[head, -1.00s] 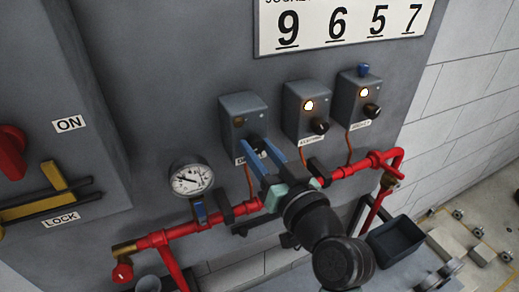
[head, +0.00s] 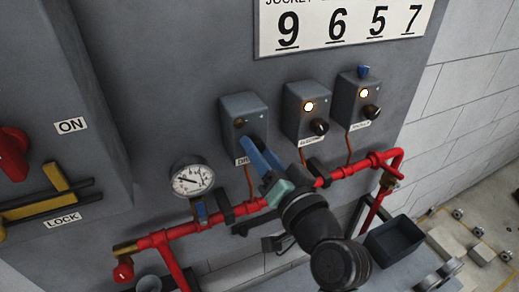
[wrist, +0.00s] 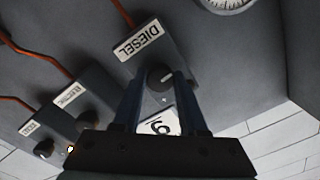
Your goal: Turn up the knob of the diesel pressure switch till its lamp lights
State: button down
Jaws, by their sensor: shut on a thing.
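The diesel pressure switch (head: 243,108) is the leftmost of three grey boxes on the panel. Its lamp (head: 239,123) is dark. Its black knob (wrist: 160,76) has a pale pointer line and shows in the wrist view beside the DIESEL label (wrist: 138,41). In the head view the fingers hide the knob. My gripper (head: 257,147) has its blue fingers on either side of the knob. In the wrist view my gripper (wrist: 159,80) is shut on the knob.
Two similar switches (head: 306,106) (head: 358,97) to the right have lit lamps. Red pipe (head: 247,207) and a pressure gauge (head: 192,178) lie below and left. A dark bin (head: 394,243) sits lower right.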

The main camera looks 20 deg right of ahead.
jog(key=shift+c, duration=2.2)
grip_release()
jog(key=s+b, duration=0.4)
jog(key=s, duration=0.9)
jog(key=shift+d+b, duration=0.35)
jog(key=shift+d, duration=0.05)
jog(key=shift+f, duration=0.1)
